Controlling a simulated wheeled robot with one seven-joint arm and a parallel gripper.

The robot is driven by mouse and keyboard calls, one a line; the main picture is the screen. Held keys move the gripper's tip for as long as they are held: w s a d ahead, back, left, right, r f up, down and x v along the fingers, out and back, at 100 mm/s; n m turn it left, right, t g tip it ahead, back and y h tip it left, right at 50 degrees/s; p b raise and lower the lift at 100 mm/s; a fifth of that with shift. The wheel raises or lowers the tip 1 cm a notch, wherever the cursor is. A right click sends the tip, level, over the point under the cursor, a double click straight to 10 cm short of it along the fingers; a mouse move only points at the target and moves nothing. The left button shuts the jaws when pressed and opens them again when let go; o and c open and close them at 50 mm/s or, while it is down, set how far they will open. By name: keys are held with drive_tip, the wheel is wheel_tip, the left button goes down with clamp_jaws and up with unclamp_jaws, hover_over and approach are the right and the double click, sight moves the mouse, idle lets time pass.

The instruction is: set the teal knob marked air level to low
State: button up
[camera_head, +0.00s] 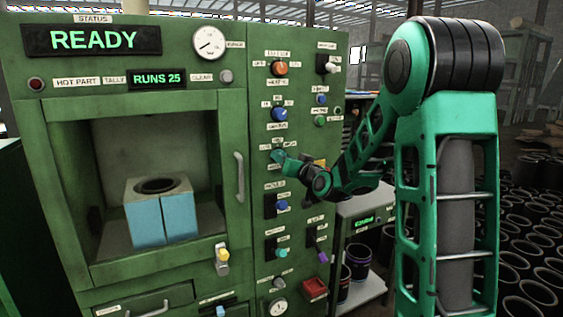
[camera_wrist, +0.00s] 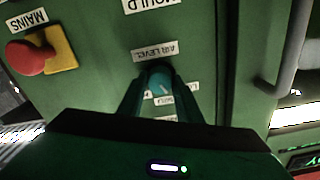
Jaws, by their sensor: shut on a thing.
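The teal knob (camera_wrist: 158,80) marked AIR LEVEL sits on the green panel in the wrist view, upside down there. A pale pointer line shows on its face; its exact setting is hard to read. My gripper (camera_wrist: 160,90) has a finger on each side of the knob and is shut on it. The AIR LEVEL label (camera_wrist: 155,51) shows beside the knob; smaller labels around it are partly hidden by my fingers. In the head view my gripper (camera_head: 280,160) is at the panel's middle column, and it hides most of the knob.
A red mains button (camera_wrist: 27,57) on a yellow plate is near the knob. Blue (camera_head: 279,115) and orange (camera_head: 280,68) knobs are above my gripper, another blue knob (camera_head: 281,205) below. A door handle (camera_head: 239,177) stands out to the left. The status display (camera_head: 92,40) reads READY.

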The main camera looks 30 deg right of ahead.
drive_tip(key=shift+f+n, duration=0.15)
drive_tip(key=shift+n, duration=0.8)
drive_tip(key=shift+f+n, duration=0.15)
drive_tip(key=shift+n, duration=0.8)
drive_tip(key=shift+a, duration=0.1)
drive_tip(key=o, duration=1)
drive_tip(key=shift+o, duration=0.2)
drive_tip(key=shift+r, duration=0.15)
drive_tip(key=shift+s, duration=0.15)
drive_tip(key=s, duration=1)
drive_tip(key=shift+s, duration=0.2)
